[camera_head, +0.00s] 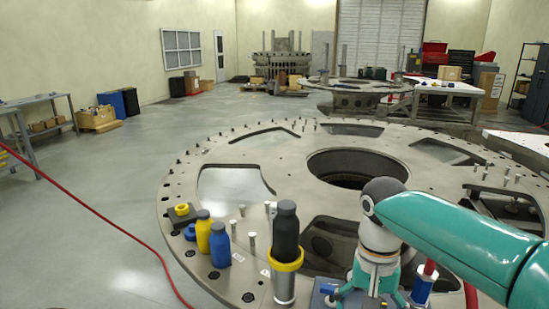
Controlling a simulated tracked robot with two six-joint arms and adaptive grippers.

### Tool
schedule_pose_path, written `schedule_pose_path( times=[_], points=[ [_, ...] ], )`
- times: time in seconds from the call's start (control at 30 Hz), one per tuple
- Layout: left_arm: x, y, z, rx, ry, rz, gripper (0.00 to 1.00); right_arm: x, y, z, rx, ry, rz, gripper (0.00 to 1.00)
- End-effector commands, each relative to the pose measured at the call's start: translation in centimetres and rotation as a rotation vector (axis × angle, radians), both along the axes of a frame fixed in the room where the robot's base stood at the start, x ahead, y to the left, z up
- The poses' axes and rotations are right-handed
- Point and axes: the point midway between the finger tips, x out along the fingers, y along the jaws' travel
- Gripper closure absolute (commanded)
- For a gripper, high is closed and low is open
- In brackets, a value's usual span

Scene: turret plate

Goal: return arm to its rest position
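My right arm, teal, comes in from the right edge over the front of the large grey turret plate (330,135). Its wrist points down. The upper part of my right gripper (372,285) shows at the bottom edge. Its fingertips are cut off or hidden, so I cannot tell whether it is open or holds anything. My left gripper and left arm are not in view. A black bottle-shaped piece (286,228) stands upright in a yellow ring (286,262) on a silver cylinder (284,287), left of the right gripper and apart from it.
A yellow bottle (204,232), a blue bottle (220,246) and a yellow nut-like piece (182,209) stand on the plate's left side. A blue-and-silver cylinder (422,287) is close right of the gripper. A red cable (118,226) crosses the floor at left. Upright pins stud the plate.

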Motion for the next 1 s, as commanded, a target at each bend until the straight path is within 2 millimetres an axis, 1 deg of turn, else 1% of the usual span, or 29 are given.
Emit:
schedule_pose_path(
  times=[0.03, 0.17, 0.27, 0.3, 0.37, 0.4, 0.43, 0.47, 0.5, 0.57, 0.6, 0.7, 0.8, 0.9, 0.97, 1.0],
  points=[
    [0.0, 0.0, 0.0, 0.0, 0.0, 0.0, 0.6, -0.2, -0.5, -1.4, -0.009, 0.038, -0.009, 0.1],
    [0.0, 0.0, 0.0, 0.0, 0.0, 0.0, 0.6, -1.1, -1.5, -5.1, -0.026, 0.145, -0.025, 0.1],
    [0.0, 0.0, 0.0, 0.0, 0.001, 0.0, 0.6, -2.1, -2.0, -8.4, -0.027, 0.226, -0.039, 0.1],
    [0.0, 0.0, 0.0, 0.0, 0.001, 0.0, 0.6, -2.6, -2.1, -10.1, -0.022, 0.259, -0.042, 0.1],
    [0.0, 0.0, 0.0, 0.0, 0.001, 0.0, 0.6, -3.4, -2.3, -12.8, -0.009, 0.304, -0.044, 0.1],
    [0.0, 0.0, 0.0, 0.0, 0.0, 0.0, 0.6, -4.1, -2.3, -14.8, 0.004, 0.335, -0.044, 0.1],
    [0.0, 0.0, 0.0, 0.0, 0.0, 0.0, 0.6, -4.8, -2.2, -16.4, 0.018, 0.357, -0.044, 0.1],
    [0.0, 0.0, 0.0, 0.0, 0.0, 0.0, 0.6, -5.6, -2.2, -18.3, 0.036, 0.38, -0.042, 0.1],
    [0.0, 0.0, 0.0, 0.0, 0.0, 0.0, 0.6, -6.8, -1.9, -20.9, 0.065, 0.409, -0.038, 0.1],
    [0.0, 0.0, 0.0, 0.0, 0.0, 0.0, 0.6, -9.1, -1.3, -24.8, 0.121, 0.442, -0.033, 0.1],
    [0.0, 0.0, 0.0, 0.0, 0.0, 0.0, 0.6, -10.8, -0.8, -27.4, 0.164, 0.454, -0.029, 0.1],
    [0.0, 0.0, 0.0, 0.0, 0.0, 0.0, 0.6, -14.9, 1.1, -32.5, 0.272, 0.444, -0.022, 0.1],
    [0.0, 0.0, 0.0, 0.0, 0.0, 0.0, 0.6, -18.4, 2.9, -35.9, 0.355, 0.39, -0.015, 0.1],
    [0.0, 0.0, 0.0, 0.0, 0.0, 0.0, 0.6, -20.5, 4.3, -37.9, 0.405, 0.294, 0.003, 0.1],
    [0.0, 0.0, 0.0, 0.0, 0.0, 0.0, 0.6, -21.0, 4.9, -38.6, 0.417, 0.222, 0.024, 0.1],
    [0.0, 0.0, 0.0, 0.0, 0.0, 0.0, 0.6, -20.9, 5.2, -38.9, 0.418, 0.166, 0.04, 0.1]
  ],
)
